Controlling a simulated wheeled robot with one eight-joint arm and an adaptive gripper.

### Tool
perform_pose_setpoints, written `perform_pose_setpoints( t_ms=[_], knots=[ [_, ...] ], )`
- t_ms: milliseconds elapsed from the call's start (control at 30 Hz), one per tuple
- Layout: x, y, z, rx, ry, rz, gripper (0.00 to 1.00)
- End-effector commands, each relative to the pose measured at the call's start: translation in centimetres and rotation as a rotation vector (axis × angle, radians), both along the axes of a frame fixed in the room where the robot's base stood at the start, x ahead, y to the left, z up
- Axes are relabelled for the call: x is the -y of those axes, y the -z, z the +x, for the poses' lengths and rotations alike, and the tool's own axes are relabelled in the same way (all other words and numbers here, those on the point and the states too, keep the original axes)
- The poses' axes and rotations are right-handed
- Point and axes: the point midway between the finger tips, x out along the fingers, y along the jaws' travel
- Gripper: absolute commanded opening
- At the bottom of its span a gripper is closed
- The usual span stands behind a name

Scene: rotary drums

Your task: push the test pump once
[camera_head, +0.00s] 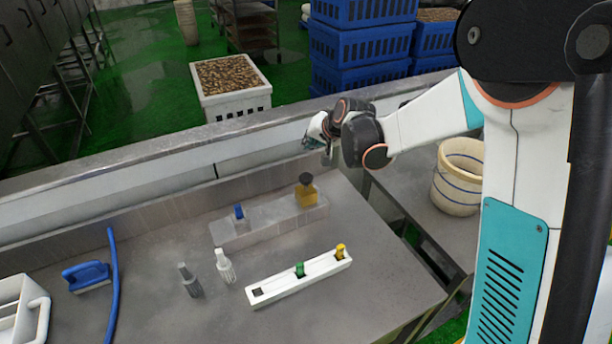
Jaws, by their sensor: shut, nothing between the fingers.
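Several small bottles stand on the grey table (390,275), and I cannot tell for sure which one is the test pump. An amber bottle with a dark top (306,192) and a small blue-topped bottle (239,217) stand on a low grey step (272,224) at the back. A grey bottle (190,281) and a white bottle (225,267) with nozzle-like tops stand in front, upright. My gripper (327,156) is shut and empty, in the air above and behind the amber bottle, apart from it. Its fingertips are small and partly hidden by my wrist.
A white rack (300,279) holds a green and a yellow item at the front. A blue brush (87,276), a blue hose (113,275) and a white container (18,305) lie left. A bucket (458,177) stands right. A raised ledge (165,170) runs behind.

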Motion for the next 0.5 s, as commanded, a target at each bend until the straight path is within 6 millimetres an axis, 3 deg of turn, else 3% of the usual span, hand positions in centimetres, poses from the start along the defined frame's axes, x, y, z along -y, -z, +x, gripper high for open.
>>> perform_pose_setpoints(
  t_ms=[267,500],
  knots=[
    [0.0,1.6,0.0,0.000,0.000,0.000,0.00],
    [0.0,4.6,0.0,0.000,0.000,0.000,0.00]
  ],
)
